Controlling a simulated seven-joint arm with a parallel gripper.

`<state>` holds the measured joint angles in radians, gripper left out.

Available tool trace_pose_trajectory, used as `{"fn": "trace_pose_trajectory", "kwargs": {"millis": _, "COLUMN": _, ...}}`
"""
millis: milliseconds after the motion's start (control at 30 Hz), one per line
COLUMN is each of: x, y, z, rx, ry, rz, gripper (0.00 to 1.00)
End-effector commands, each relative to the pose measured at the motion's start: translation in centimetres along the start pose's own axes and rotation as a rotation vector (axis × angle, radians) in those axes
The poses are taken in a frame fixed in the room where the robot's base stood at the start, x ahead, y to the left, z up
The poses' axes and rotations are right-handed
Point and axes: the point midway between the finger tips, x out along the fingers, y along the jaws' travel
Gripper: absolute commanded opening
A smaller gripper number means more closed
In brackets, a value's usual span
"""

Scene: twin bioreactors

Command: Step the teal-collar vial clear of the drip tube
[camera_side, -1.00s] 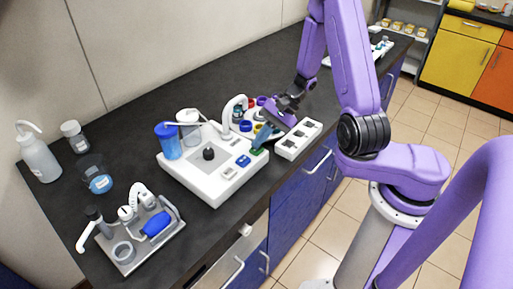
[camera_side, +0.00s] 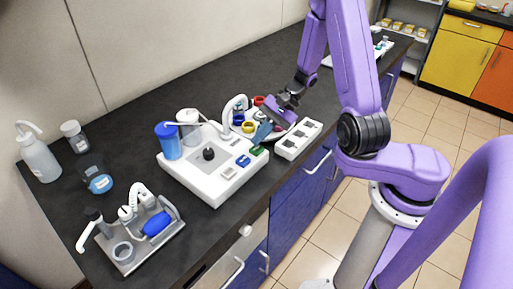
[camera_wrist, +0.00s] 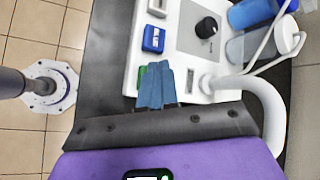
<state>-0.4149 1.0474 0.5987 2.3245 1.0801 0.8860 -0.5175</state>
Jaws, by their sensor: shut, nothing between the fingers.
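My gripper (camera_side: 261,134) is shut and empty, its blue fingers pointing down over the front right corner of the white bioreactor unit (camera_side: 207,188). In the wrist view the closed fingertips (camera_wrist: 156,75) overlap the green button (camera_wrist: 141,76); the side view shows that green button (camera_side: 258,151) just below the tips, and I cannot tell whether they touch. The white curved drip tube (camera_side: 235,102) arches at the unit's back right. Collared vials stand around it, with a red collar (camera_side: 259,100) and a yellow collar (camera_side: 239,120) visible. I cannot make out the teal collar; my gripper hides part of the ring.
A blue button (camera_side: 243,161) sits beside the green one, and a black knob (camera_side: 209,154) is further left. A white rack with square holes (camera_side: 298,140) stands close right of my gripper.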

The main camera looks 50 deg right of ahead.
Motion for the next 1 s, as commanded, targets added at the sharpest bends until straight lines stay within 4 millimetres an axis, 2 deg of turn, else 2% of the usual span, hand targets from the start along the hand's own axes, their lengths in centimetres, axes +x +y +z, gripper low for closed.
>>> {"fn": "trace_pose_trajectory", "kwargs": {"millis": 367, "x": -0.2, "y": -0.1, "z": 0.1, "rx": 0.001, "ry": 0.0, "rz": 0.0, "gripper": 0.0}}
{"fn": "trace_pose_trajectory", "kwargs": {"millis": 1000, "x": -3.5, "y": -2.5, "z": 2.5, "rx": 0.0, "ry": 0.001, "rz": 0.0, "gripper": 0.0}}
